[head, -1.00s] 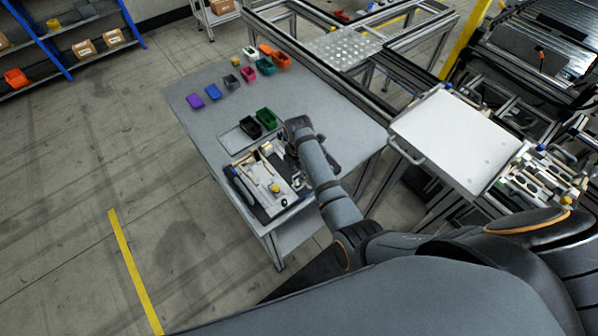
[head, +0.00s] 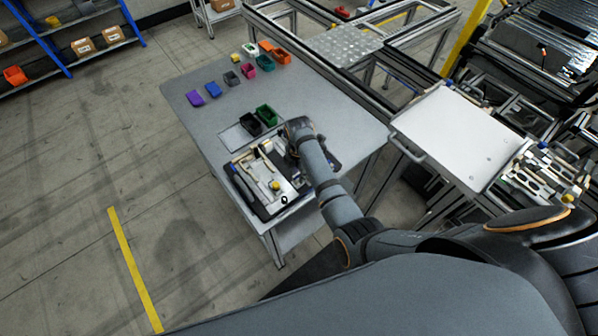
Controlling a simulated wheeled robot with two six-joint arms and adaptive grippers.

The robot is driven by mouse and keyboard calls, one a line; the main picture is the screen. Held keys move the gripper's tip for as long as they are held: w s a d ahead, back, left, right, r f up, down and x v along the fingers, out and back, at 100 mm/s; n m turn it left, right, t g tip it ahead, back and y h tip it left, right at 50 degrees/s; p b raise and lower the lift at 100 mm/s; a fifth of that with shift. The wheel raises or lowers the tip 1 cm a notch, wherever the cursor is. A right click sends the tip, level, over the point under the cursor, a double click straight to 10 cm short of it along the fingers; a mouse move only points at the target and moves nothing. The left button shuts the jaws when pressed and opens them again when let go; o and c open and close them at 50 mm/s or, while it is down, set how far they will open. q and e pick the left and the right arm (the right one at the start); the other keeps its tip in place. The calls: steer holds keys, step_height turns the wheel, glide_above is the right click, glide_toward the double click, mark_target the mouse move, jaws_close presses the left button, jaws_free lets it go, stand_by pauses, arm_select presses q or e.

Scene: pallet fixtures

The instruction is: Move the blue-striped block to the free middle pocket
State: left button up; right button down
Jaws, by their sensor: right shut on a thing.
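The pallet fixture (head: 246,198) lies at the near left part of the grey table, with pale parts, a yellow knob and dark edges. My right gripper (head: 294,153) is over its far right side, mostly hidden behind my wrist. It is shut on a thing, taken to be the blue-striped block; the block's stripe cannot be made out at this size. The middle pocket cannot be told apart from the other parts of the fixture. My left gripper is not in view.
A black bin (head: 251,124) and a green bin (head: 266,115) stand just beyond the fixture. Several small coloured bins line the table's far side. The grey table (head: 205,125) is bare at its left. A white-topped cart (head: 455,135) stands to the right.

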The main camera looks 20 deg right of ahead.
steer(key=shift+f, duration=0.1)
steer(key=c, duration=1)
jaws_free()
steer(key=shift+c, duration=0.2)
step_height(320, 180, up, 12)
